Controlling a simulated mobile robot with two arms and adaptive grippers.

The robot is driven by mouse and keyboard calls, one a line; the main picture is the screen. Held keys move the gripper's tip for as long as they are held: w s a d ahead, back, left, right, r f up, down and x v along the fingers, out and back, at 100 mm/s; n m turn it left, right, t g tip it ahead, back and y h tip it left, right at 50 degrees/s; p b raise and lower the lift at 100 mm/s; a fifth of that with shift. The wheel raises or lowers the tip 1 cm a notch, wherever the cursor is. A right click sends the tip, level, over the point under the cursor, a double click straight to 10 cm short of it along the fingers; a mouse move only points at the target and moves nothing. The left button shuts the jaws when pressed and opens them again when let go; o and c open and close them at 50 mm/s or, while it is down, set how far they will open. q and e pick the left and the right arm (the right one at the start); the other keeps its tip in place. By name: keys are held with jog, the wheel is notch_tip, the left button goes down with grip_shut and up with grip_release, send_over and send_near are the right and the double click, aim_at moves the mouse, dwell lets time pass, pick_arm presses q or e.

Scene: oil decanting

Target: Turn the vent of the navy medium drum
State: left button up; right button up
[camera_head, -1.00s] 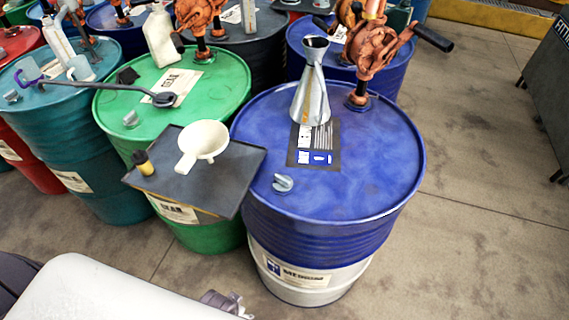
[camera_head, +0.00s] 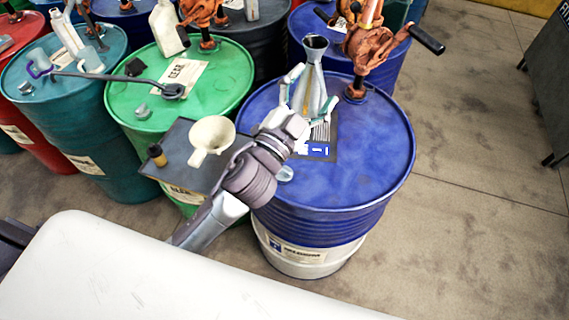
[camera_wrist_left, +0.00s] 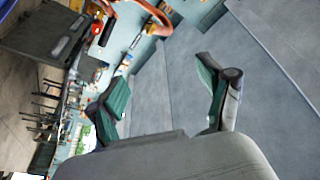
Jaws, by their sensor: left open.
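The navy medium drum (camera_head: 370,190) stands at the centre right in the head view, with a white lower band and a label. Its vent (camera_head: 286,174) is a small pale grey knob on the near left of the lid, close beside my left wrist and partly hidden by it. My left gripper (camera_head: 315,88) is open over the lid, beyond the vent. Its fingers show on either side of a metal funnel-topped can (camera_head: 312,75); I cannot tell whether they touch it. In the left wrist view both fingers (camera_wrist_left: 165,88) are spread with nothing clearly between them.
An orange hand pump (camera_head: 370,48) rises from the drum's far side. A dark tray (camera_head: 180,135) with a cream funnel (camera_head: 212,135) and a small dark bottle (camera_head: 157,154) lies left of my arm. A green drum (camera_head: 235,90) stands behind.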

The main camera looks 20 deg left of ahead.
pick_arm(q)
jog(key=s+d+r+m+g+h, duration=0.2)
jog(key=s+d+m+g+h, duration=0.1)
jog(key=d+m+g+h, duration=0.55)
jog(key=s+d+r+m+g+h, duration=0.3)
jog(key=d+m+h, duration=0.35)
jog(key=m, duration=0.55)
jog(key=m+g+y, duration=0.8)
jog(key=m+y, duration=0.1)
jog(key=y, duration=1.2)
send_over(285, 168)
notch_tip(285, 168, down, 20)
jog(key=f, duration=0.1)
jog(key=shift+n, duration=0.25)
notch_tip(285, 168, down, 12)
jog(key=p, duration=0.4)
jog(key=shift+f, duration=0.5)
